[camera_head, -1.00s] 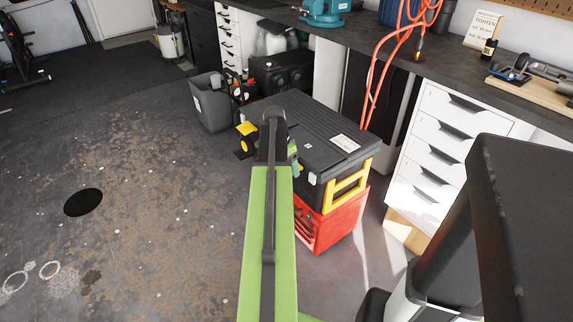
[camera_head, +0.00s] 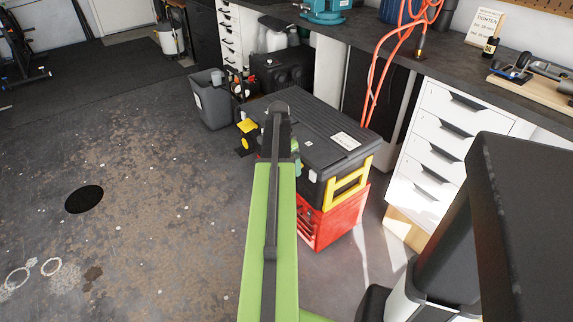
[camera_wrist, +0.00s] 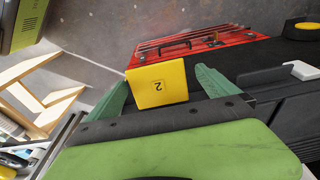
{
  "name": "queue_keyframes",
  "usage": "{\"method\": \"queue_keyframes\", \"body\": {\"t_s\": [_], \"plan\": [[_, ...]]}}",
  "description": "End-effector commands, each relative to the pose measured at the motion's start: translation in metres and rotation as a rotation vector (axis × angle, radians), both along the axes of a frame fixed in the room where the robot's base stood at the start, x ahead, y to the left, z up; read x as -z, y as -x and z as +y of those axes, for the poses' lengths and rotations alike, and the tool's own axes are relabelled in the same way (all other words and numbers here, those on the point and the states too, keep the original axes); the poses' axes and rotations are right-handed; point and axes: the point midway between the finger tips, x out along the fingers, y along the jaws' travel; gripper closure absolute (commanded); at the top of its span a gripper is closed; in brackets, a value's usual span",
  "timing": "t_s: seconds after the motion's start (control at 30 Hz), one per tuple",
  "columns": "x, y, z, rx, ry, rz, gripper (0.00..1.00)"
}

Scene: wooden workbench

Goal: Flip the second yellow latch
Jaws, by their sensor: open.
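The yellow latch (camera_wrist: 158,86), marked 2, shows in the wrist view on the near side of the black toolbox (camera_wrist: 285,55). My gripper (camera_wrist: 162,82) is open, with one green finger on each side of the latch. I cannot tell whether the fingers touch it. In the head view the black toolbox (camera_head: 318,132) has a yellow handle (camera_head: 347,184) on its right end. There my arm hides the latch and most of the gripper. Another yellow part (camera_wrist: 304,27) shows at the upper right of the wrist view; it may be the yellow piece (camera_head: 246,140) by the toolbox's left end.
The toolbox stands on a red box (camera_head: 335,218) on the floor; it also shows in the wrist view (camera_wrist: 215,40). White drawers (camera_head: 440,150) and a workbench (camera_head: 460,90) stand to the right. A grey bin (camera_head: 210,100) stands behind. The floor on the left is largely clear.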

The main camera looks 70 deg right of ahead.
Motion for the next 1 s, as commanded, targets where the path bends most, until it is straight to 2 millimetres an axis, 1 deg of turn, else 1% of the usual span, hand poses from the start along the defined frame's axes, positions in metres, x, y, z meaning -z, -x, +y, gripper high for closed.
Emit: {"method": "queue_keyframes", "body": {"t_s": [0.2,0.27,0.37,0.47,0.7,1.0], "plan": [[-0.003,0.001,0.0,0.001,-0.001,0.002,0.02],[-0.007,0.001,0.001,0.001,-0.001,0.002,0.02],[-0.018,0.0,0.002,0.001,-0.002,0.002,0.02],[-0.036,-0.001,0.004,0.001,-0.002,0.002,0.02],[-0.09,-0.006,0.011,0.001,-0.001,0.002,0.02],[-0.155,-0.012,0.02,0.0,-0.001,0.002,0.02]]}}
